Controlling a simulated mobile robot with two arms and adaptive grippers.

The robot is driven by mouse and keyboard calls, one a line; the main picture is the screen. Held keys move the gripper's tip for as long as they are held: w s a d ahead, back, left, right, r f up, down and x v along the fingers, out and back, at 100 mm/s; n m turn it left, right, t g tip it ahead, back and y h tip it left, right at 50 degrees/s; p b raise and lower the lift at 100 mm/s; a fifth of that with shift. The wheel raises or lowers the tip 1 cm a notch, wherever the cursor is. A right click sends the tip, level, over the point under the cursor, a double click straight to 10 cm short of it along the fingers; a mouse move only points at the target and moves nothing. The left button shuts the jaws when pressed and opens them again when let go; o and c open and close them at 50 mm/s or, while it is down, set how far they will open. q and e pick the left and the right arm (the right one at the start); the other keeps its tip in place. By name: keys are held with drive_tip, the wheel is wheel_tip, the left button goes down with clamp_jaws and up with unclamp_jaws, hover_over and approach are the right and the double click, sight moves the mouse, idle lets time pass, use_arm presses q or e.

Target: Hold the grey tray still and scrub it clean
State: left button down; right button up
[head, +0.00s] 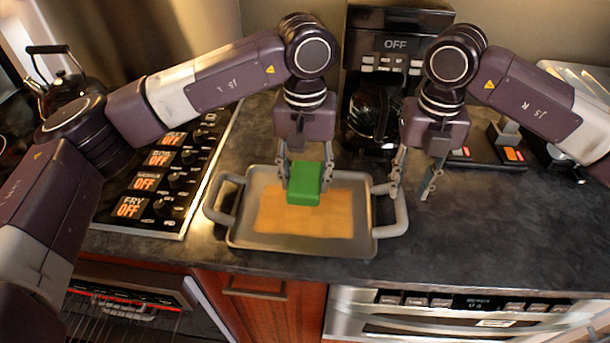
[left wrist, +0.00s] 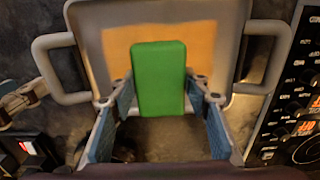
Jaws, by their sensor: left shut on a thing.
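The grey tray (head: 240,238) lies on the counter with a handle at each side. An orange-brown stain (head: 330,222) covers much of its floor. My left gripper (head: 305,182) is shut on a green sponge (head: 305,185) over the far middle part of the tray. The sponge also shows between the fingers in the left wrist view (left wrist: 158,80); I cannot tell whether it touches the tray. My right gripper (head: 412,192) is open at the tray's right handle (head: 392,230), its fingers apart near the handle's far end.
A stove panel (head: 165,190) with knobs and OFF displays is left of the tray. A coffee maker (head: 385,65) stands behind. A kettle (head: 72,92) is at the far left. The dark counter (head: 480,220) right of the tray is clear.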

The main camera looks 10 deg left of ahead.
sight(403, 204)
drive_tip(key=shift+f, duration=3.1)
drive_tip(key=shift+c, duration=0.7)
clamp_jaws()
drive_tip(key=shift+o, duration=1.7)
unclamp_jaws()
